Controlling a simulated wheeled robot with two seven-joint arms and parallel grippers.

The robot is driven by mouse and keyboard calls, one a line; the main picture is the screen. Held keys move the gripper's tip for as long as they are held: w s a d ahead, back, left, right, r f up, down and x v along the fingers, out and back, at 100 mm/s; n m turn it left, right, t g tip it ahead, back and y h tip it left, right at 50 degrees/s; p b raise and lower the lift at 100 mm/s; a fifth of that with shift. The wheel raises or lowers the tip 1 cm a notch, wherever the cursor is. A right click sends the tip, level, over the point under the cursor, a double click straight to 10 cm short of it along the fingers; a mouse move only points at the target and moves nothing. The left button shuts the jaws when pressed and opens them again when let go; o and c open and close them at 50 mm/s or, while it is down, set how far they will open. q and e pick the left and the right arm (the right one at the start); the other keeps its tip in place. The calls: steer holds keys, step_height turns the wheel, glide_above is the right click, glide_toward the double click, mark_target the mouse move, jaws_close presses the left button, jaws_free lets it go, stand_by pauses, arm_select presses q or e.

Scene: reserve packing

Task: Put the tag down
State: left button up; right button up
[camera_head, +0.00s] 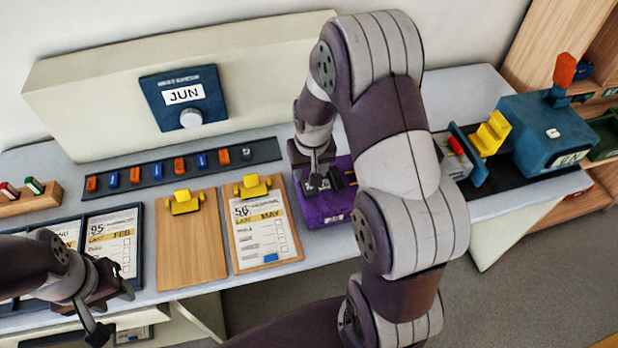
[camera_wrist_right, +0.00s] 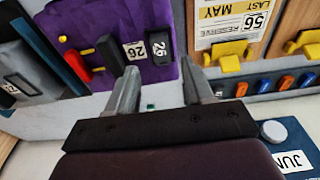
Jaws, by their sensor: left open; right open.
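A purple case (camera_head: 325,212) stands on the table below my right gripper (camera_head: 316,180); it also shows in the right wrist view (camera_wrist_right: 95,22). Two dark tags lie on it side by side, one labelled 25 (camera_wrist_right: 160,58) and one labelled 26 (camera_wrist_right: 133,48). My right gripper (camera_wrist_right: 160,82) is open, its fingertips pointing at the tag labelled 25, with no grip on it. Whether a fingertip touches a tag I cannot tell. My left gripper (camera_head: 112,312) is open and empty over the table's front left.
A clipboard with a sheet reading 56, LAST MAY (camera_head: 262,232) and a bare clipboard (camera_head: 190,245) lie left of the case. Behind is a dark strip of orange and blue tags (camera_head: 168,168) and a JUN dial panel (camera_head: 184,98). A blue machine (camera_head: 545,135) stands at right.

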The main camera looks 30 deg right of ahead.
step_height(320, 180, up, 6)
steer(key=s, duration=0.2)
steer(key=s+a+r+n, duration=0.1)
steer(key=s+a+n, duration=0.2)
steer(key=s+a, duration=0.5)
steer(key=s, duration=0.2)
steer(key=shift+s, duration=0.35)
